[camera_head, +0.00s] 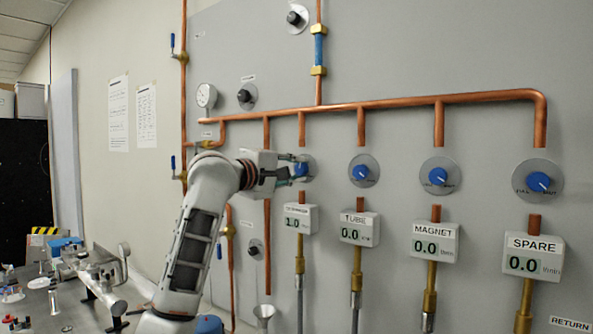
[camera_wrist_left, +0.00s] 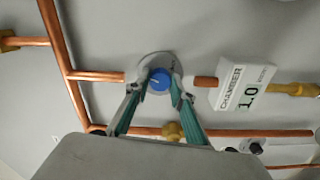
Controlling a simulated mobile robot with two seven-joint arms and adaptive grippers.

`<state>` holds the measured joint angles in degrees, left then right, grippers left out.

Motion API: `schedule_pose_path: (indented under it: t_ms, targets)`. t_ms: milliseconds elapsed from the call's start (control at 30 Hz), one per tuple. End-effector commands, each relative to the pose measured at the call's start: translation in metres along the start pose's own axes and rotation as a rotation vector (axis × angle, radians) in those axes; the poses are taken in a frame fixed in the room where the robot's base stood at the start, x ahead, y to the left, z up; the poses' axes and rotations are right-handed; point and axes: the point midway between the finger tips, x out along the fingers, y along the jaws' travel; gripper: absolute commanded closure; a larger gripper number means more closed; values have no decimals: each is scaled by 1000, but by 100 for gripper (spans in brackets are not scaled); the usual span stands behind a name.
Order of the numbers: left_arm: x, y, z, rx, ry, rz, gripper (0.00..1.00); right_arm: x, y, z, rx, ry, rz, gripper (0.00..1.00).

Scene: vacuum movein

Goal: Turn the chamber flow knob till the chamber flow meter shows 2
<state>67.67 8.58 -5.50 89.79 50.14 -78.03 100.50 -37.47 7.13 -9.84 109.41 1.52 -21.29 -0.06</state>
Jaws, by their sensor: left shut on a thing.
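The chamber flow knob is a blue round knob (camera_wrist_left: 159,80) on a grey disc, and it also shows in the head view (camera_head: 302,169), partly covered by the gripper. My left gripper (camera_wrist_left: 160,88) is shut on this knob, with one fingertip on each side. In the head view the left gripper (camera_head: 293,171) reaches the knob from the left. The chamber flow meter (camera_wrist_left: 242,85) is a white box reading 1.0. It also shows below the knob in the head view (camera_head: 298,218), reading 1.0. My right gripper is not in view.
Blue knobs for tube (camera_head: 363,171), magnet (camera_head: 439,176) and spare (camera_head: 538,181) sit to the right, with meters below reading 0.0. Copper pipes (camera_head: 400,102) run above them. A bench with metal parts (camera_head: 92,270) stands at the lower left.

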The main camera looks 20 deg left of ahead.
Motion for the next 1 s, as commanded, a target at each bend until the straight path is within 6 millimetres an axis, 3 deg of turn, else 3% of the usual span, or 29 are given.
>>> schedule_pose_path:
  t_ms: [400,433,500,867,1000]
  targets:
    - [0,-1,1,-6,-2,-2,98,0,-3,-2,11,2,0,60]
    - [0,-1,1,-6,-1,-2,72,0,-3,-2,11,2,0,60]
    - [0,-1,1,-6,-1,-1,60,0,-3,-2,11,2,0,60]
    - [-2,0,0,-6,0,0,60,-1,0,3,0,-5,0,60]
    - [-13,0,0,-5,0,1,60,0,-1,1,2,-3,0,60]
